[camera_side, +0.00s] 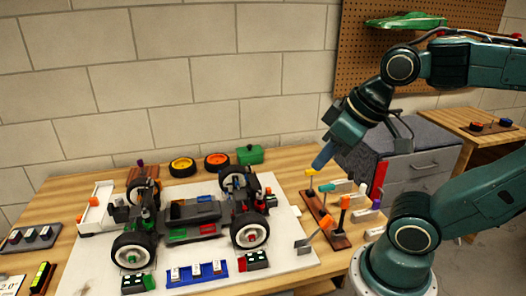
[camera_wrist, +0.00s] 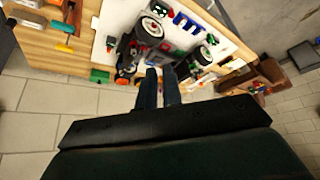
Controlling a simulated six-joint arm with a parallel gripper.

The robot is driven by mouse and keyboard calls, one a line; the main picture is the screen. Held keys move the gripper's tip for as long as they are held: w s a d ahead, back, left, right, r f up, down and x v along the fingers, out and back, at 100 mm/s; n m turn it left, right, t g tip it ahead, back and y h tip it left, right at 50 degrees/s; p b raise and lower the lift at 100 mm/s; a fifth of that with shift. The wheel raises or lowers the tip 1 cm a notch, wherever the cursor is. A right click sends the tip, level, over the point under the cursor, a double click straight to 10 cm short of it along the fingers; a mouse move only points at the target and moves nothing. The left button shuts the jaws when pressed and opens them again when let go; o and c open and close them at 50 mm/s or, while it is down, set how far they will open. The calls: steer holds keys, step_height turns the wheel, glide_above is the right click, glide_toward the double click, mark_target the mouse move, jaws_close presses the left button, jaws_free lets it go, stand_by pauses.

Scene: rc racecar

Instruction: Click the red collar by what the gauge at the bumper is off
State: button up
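The RC car (camera_side: 192,212) stands on a white board (camera_side: 285,262), with its wheels and shocks exposed. Small red parts show at the shock towers, one at the right end (camera_side: 268,191); I cannot tell which is the red collar. A white upright piece with an orange mark (camera_side: 96,202) stands at the car's left end and may be the gauge; no reading is legible. My gripper (camera_side: 318,166) is in the air right of the car, above the tool rack.
A wooden tool rack (camera_side: 325,222) with coloured handles stands right of the car. A blue tray (camera_side: 198,275) and switch boxes lie in front. A card reading 2.0° (camera_side: 8,285) is at lower left.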

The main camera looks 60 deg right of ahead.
steer(key=o, duration=0.7)
steer(key=shift+w, duration=0.15)
steer(key=shift+o, duration=0.6)
steer(key=shift+w+d+r+m, duration=0.1)
steer(key=shift+w+d+m, duration=0.1)
steer(key=shift+w+m, duration=0.35)
steer(key=m+g, duration=0.6)
steer(key=m, duration=0.5)
glide_above(260, 203)
step_height(260, 203, down, 13)
steer(key=shift+w+d, duration=0.25)
steer(key=shift+d, duration=0.15)
step_height(260, 203, down, 14)
steer(key=shift+r, duration=0.15)
steer(key=c, duration=1)
